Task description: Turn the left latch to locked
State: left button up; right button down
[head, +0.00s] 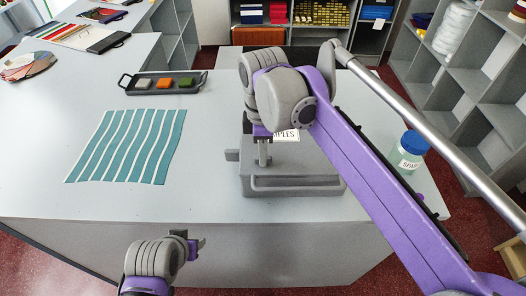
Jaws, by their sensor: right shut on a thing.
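The grey case (300,182) sits on the counter with a front handle and a white label (287,135), partly covered, reading "...MPLES". My right gripper (264,160) comes down from above onto the left part of the case's top. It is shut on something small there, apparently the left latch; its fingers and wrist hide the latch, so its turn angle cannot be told.
A striped teal cloth (127,146) lies on the counter (211,190) at left. Behind it is a dark tray (186,86) with coloured blocks. A jar with a blue lid (412,147) stands right, near my right arm. Shelves line the back and right.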

pick_arm(q)
jog(key=shift+r, duration=0.1)
pick_arm(e)
jog(key=shift+m, duration=0.3)
jog(key=m+p, duration=0.1)
jog(key=m, duration=0.2)
jog(key=shift+r+m, duration=0.1)
jog(key=shift+m, duration=0.2)
jog(key=m, duration=0.4)
jog(key=shift+m, duration=0.3)
jog(key=m+p, duration=0.1)
jog(key=m, duration=0.3)
jog(key=shift+m, duration=0.3)
pick_arm(q)
jog(key=shift+w+r, duration=0.3)
jog(key=shift+r, duration=0.45)
jog(key=shift+w+r, duration=0.3)
jog(key=shift+r, duration=0.45)
pick_arm(e)
jog(key=shift+m, duration=2.2)
jog(key=c, duration=0.9)
grip_release()
